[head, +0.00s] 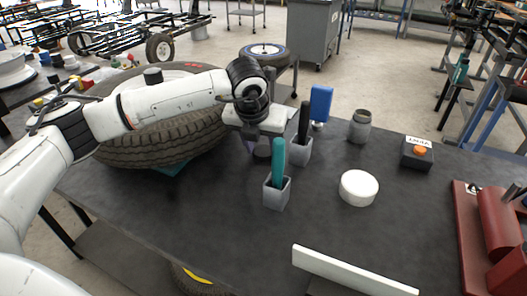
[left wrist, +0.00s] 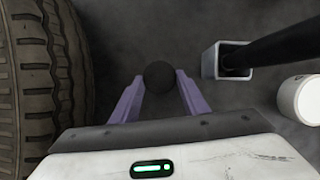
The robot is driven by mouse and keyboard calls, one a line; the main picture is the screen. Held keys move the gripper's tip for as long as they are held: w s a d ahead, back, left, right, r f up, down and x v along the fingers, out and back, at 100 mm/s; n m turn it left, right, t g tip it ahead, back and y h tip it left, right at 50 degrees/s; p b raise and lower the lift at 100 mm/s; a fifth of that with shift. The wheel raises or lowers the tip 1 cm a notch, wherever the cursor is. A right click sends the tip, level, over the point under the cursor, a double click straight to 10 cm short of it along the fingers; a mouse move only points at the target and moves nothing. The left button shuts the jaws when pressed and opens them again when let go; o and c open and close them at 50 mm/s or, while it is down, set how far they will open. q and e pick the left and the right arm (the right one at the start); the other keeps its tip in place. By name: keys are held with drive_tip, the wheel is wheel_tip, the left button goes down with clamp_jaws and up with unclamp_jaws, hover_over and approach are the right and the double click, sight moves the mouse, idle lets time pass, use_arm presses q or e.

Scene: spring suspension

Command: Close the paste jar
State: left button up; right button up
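A grey jar (head: 360,127) with a narrower neck stands upright at the back right of the table; it looks like the paste jar. My left gripper (head: 256,148) points down beside the tyre, behind the teal-handled cup. Its purple fingers (left wrist: 160,82) are spread apart in the left wrist view. A dark round piece (left wrist: 160,75) shows between the fingertips, with narrow gaps at its sides; it may be the lid. In the head view it is a dark grey shape (head: 263,149), partly hidden by the gripper. My right gripper is not in view.
A big tyre (head: 170,140) is close on the left. Grey cups with a teal handle (head: 278,160) and a black handle (head: 304,120) stand near the gripper. A blue item (head: 320,103), white disc (head: 358,188), button box (head: 417,153) and red vise (head: 495,225) are rightward.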

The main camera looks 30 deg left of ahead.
sight(262, 154)
use_arm(q)
drive_tip(key=shift+c, duration=1)
drive_tip(key=shift+r, duration=0.1)
wheel_tip(262, 154, up, 10)
